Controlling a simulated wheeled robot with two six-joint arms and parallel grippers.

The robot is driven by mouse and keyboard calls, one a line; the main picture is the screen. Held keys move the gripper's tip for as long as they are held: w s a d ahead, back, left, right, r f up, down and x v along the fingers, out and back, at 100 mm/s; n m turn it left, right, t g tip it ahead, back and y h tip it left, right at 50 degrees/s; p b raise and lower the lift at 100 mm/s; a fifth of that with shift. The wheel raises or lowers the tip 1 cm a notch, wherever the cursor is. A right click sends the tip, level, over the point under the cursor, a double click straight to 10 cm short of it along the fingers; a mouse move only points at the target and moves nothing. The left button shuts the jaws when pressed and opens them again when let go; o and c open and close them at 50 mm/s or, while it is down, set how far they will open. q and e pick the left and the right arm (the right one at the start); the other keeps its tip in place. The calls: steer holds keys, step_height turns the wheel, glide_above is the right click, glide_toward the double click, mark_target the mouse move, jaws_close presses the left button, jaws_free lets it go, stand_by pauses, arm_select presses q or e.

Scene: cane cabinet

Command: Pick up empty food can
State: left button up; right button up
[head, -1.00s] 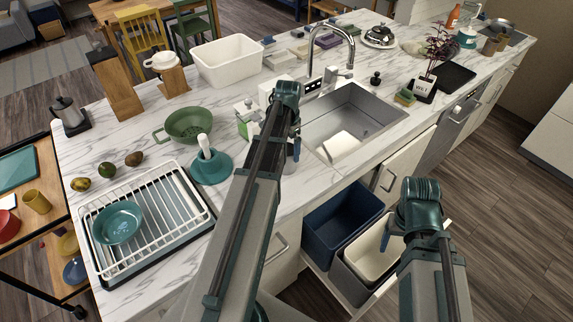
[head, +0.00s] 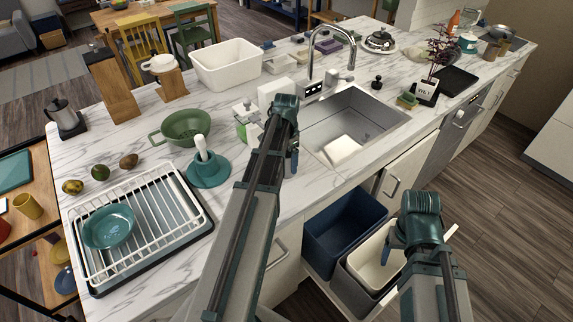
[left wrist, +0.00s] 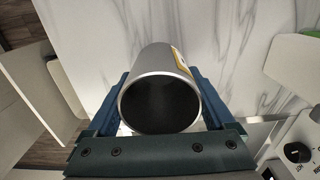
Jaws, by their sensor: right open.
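The empty food can (left wrist: 148,62) is a silver metal cylinder with a bit of yellow label, its dark open mouth facing the left wrist camera. My left gripper (left wrist: 160,98) has a blue finger on each side of the can, seemingly pressed against its wall, so it looks shut on it. In the head view the left forearm hides the can and most of that gripper; only a blue finger (head: 295,160) shows. My right gripper (head: 387,243) is open and empty, over the pulled-out bins in front of the counter.
A blue bin (head: 342,232) and a cream bin (head: 372,262) stand in a pulled-out drawer. The sink (head: 375,118) lies right of my left arm. A dish rack (head: 165,215), teal holder (head: 208,170) and green colander (head: 184,127) stand to the left on the marble counter.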

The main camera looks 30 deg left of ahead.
arm_select(q)
steer(key=c, duration=0.8)
steer(key=shift+r, duration=0.1)
steer(key=shift+r+p, duration=0.4)
steer(key=shift+p, duration=0.1)
step_height(320, 180, up, 3)
steer(key=p, duration=0.3)
steer(key=s+d+r+p, duration=0.1)
steer(key=s+d, duration=0.9)
steer(key=d, duration=0.2)
steer(key=shift+s+d, duration=0.15)
